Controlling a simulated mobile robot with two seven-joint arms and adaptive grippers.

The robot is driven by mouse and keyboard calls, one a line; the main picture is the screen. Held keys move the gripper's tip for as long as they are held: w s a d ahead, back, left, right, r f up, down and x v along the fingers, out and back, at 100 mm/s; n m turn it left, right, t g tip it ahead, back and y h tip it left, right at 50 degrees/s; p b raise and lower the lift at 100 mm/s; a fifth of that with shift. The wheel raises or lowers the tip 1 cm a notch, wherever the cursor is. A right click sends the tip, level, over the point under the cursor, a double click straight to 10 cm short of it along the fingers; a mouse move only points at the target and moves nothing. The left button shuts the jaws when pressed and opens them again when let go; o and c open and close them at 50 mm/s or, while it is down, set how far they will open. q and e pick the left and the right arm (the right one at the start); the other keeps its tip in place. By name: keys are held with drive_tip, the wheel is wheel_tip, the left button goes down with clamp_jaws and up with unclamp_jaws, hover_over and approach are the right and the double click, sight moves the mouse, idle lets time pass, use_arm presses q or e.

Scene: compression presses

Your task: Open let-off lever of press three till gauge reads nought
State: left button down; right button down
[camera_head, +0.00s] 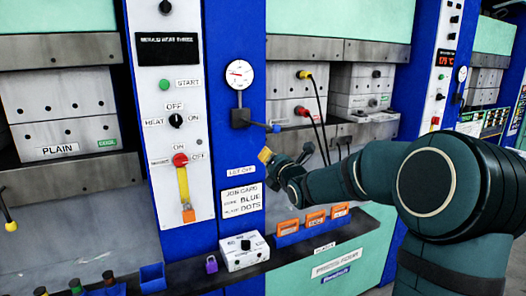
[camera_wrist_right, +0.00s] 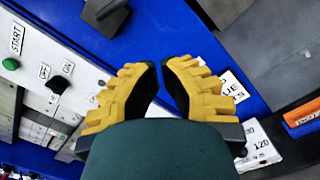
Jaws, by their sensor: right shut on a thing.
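The let-off lever (camera_head: 273,128), with a blue end, sticks out right from a dark valve body (camera_head: 240,117) on the blue post, above the LET OFF label (camera_head: 241,170). A round white gauge (camera_head: 239,74) stands above it; its reading is too small to tell. My right gripper (camera_head: 272,160) is in front of the post, just below the lever, with a visible space between them. In the right wrist view, its yellow fingers (camera_wrist_right: 163,85) are partly closed; what they hold cannot be made out. The dark valve body (camera_wrist_right: 105,15) shows at that view's top. My left gripper is out of view.
Left of the post is a white control panel (camera_head: 168,75) with a red switch and orange-ended yellow handle. Yellow and red plugs with black cables (camera_head: 316,95) hang to the right. Below are a job card (camera_head: 241,200), a white knob box (camera_head: 244,253) and orange holders (camera_head: 314,220).

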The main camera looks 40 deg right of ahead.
drive_tip(key=shift+v, duration=1.3)
drive_tip(key=a+f+m+g+y, duration=0.2)
drive_tip(key=a+f+m, duration=0.3)
drive_tip(key=f, duration=0.5)
drive_tip(key=a+f+m+g+y, duration=0.1)
drive_tip(key=a+f+m+g, duration=0.2)
drive_tip(key=a+f, duration=0.5)
drive_tip(key=a+f+m+g+y, duration=0.2)
drive_tip(key=a+f+m, duration=0.3)
drive_tip(key=f, duration=0.6)
drive_tip(key=s+a+f+m+g+y, duration=0.3)
drive_tip(key=s+a+f+m+g, duration=0.6)
drive_tip(key=s+a+f+m, duration=0.5)
drive_tip(key=s+a+f, duration=0.5)
drive_tip(key=s, duration=0.1)
drive_tip(key=shift+s+f+y, duration=0.2)
drive_tip(key=shift+y, duration=0.1)
drive_tip(key=shift+d, duration=0.1)
